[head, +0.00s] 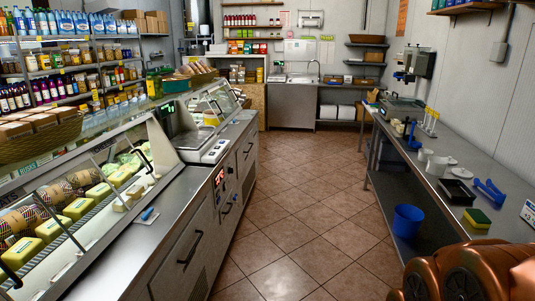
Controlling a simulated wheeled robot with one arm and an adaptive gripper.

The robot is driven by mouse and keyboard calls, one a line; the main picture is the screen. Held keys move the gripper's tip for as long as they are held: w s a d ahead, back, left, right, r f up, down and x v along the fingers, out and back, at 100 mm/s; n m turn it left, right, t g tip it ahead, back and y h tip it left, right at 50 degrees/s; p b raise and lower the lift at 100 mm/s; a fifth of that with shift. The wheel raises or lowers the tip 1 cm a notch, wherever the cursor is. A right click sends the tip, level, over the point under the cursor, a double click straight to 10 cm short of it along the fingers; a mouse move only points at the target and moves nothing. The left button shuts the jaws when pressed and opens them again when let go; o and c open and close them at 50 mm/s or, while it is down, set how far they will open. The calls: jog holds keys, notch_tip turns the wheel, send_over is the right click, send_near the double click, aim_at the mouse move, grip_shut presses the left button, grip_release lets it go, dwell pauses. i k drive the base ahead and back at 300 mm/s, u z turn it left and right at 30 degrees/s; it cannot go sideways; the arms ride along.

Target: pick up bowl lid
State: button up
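No item is clearly readable as the bowl lid at this size. A pale round piece (461,173) lies flat on the steel table on the right and may be the lid. A white bowl-like container (437,165) stands just left of it, and a smaller white cup (425,155) stands behind that. A small flat white piece (452,161) lies beside the container. Copper-coloured rounded links of my arm fill the lower right corner. My gripper is not in view.
The steel table (409,142) also holds a black tray (457,190), blue utensils (489,190) and a yellow-green sponge (477,217). A blue bucket (408,221) is on its lower shelf. A glass-fronted counter (187,231) runs along the left. The tiled aisle (307,191) between is clear.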

aim_at(243, 116)
jog(key=z, duration=0.4)
jog(key=i, duration=3.4)
jog(key=u, duration=1.5)
jog(key=i, duration=1.05)
jog(key=u, duration=0.65)
